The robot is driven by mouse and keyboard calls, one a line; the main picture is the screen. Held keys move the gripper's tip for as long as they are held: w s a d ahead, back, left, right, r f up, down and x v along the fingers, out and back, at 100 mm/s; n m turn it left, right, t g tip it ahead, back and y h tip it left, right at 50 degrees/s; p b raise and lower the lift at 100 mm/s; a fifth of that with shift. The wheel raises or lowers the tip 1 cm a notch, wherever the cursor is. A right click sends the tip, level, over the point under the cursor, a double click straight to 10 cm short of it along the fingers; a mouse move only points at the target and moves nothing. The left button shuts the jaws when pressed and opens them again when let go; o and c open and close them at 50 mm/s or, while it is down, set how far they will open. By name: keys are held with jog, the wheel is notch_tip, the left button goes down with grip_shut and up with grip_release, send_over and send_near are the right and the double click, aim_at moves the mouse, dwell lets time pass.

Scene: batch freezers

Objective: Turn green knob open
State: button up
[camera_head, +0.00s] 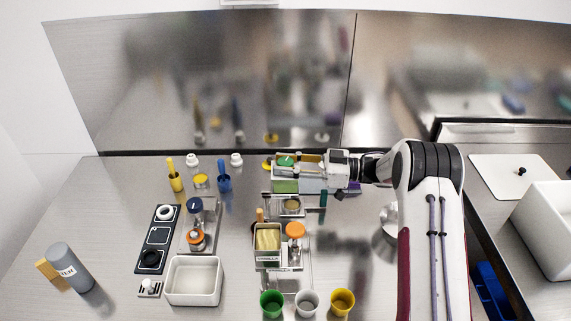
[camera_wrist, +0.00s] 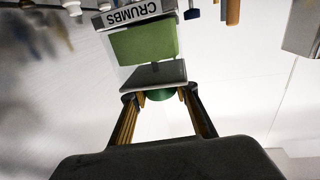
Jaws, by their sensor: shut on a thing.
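The green knob (camera_wrist: 160,96) shows between my fingertips in the wrist view, next to a green block-shaped container with a "CRUMBS" label (camera_wrist: 130,11). In the head view the green knob (camera_head: 286,160) sits at the back middle of the counter, above the green container (camera_head: 285,186). My gripper (camera_head: 306,164) reaches in from the right, with its fingers on both sides of the knob. In the wrist view my gripper (camera_wrist: 160,97) is shut on the knob. The fingers partly hide the knob, so its turn angle cannot be told.
A vanilla container (camera_head: 267,240) and an orange knob (camera_head: 295,230) stand in front. Green, white and yellow cups (camera_head: 342,302) line the front edge. A white bin (camera_head: 193,281) and a blue brush (camera_head: 224,178) are on the left. A steel wall (camera_head: 230,80) rises close behind.

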aim_at(285, 161)
jog(key=shift+n+g, duration=1.15)
jog(key=shift+g, duration=0.65)
jog(key=shift+n+g, duration=1.15)
jog(key=shift+g, duration=0.65)
jog(key=o, duration=1.1)
jog(key=shift+r, duration=0.1)
jog(key=shift+r, duration=4.95)
jog(key=shift+r, duration=0.1)
